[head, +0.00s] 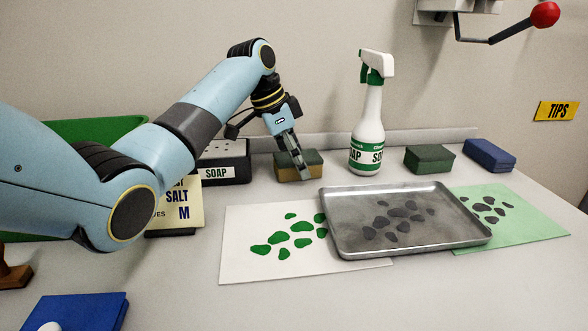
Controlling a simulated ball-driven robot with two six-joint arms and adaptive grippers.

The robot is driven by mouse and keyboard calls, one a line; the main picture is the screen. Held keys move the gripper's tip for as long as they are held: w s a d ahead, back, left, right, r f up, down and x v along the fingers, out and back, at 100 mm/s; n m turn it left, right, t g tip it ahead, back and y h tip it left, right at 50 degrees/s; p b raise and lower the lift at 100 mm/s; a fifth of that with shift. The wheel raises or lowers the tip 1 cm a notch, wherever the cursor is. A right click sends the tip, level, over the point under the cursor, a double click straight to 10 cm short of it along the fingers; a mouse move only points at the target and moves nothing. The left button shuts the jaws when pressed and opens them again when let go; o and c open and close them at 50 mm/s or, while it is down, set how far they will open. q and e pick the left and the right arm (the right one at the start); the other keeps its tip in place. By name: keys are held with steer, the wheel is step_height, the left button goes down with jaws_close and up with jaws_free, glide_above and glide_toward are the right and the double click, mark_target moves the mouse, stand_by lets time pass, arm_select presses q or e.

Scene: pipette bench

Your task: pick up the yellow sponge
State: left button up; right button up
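The yellow sponge (285,174) is a small block with a darker top, standing on the bench near the back wall, between the soap box and the spray bottle. My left gripper (302,175) reaches down at it from above. Its fingers overlap the middle of the sponge in the head view and cover part of its front. The fingers are seen nearly edge-on, so I cannot tell whether they are open or shut, or whether they touch the sponge. The sponge appears to rest on the bench. My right gripper is not in view.
A white and green spray bottle (367,130) stands right of the sponge. A dark soap box (226,157) is at its left. Green (429,159) and blue (489,155) sponges lie farther right. A metal tray (345,245) lies on two printed sheets. The front bench is mostly clear.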

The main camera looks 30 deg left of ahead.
arm_select(q)
steer(key=shift+d+f, duration=0.1)
steer(key=shift+f, duration=0.2)
steer(key=shift+c, duration=0.4)
steer(key=shift+c, duration=1.1)
steer(key=c, duration=0.9)
steer(key=shift+r, duration=0.2)
